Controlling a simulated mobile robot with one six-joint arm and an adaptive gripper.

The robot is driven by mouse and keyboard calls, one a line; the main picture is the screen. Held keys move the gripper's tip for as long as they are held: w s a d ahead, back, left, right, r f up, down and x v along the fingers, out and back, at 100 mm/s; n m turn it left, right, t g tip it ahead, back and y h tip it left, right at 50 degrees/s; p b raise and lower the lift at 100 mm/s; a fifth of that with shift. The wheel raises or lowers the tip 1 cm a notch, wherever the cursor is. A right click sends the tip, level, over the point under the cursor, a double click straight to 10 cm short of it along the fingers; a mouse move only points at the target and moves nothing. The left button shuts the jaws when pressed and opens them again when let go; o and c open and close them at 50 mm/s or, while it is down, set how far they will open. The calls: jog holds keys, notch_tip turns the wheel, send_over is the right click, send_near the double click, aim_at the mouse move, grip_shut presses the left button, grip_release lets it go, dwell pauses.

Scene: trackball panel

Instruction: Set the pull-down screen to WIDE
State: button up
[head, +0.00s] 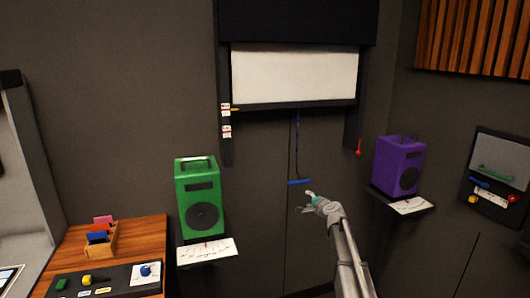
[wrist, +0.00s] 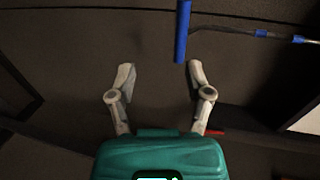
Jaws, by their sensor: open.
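The pull-down screen (head: 295,75) is a white sheet partly lowered from a black housing. Its dark bottom bar is level with an orange pointer (head: 235,109) at the upper of two small labels on the left rail; the lower label (head: 226,131) sits beneath. The label text is too small to read. A blue pull handle (head: 300,182) hangs below the screen on a cord. My gripper (head: 309,202) is just below and right of it. In the wrist view my gripper (wrist: 160,68) is open and empty, with the blue handle (wrist: 183,30) beyond the fingertips, nearer the right finger.
A green speaker (head: 200,198) stands left and a purple speaker (head: 399,165) right, each on a shelf with a dial card. A wooden desk (head: 150,235) with controls is at lower left. A panel (head: 500,165) with colored knobs is on the right wall.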

jog(key=s+a+f+n+g+p, duration=0.2)
jog(key=s+a+f+n+g, duration=0.15)
jog(key=s, duration=0.65)
jog(key=s+a+f+n+g+p, duration=0.25)
jog(key=s+n+g, duration=0.2)
jog(key=s, duration=0.65)
jog(key=s+d+f+n+g+h+p, duration=0.1)
jog(key=s+d+n+g+h, duration=0.1)
jog(key=s, duration=0.9)
jog(key=s+d+n+g+h+p, duration=0.1)
jog(key=s+d+n+g+h, duration=0.2)
jog(key=s, duration=0.9)
jog(key=shift+s+f+n+g, duration=0.25)
jog(key=shift+f+n+g, duration=0.1)
jog(key=shift+g, duration=0.45)
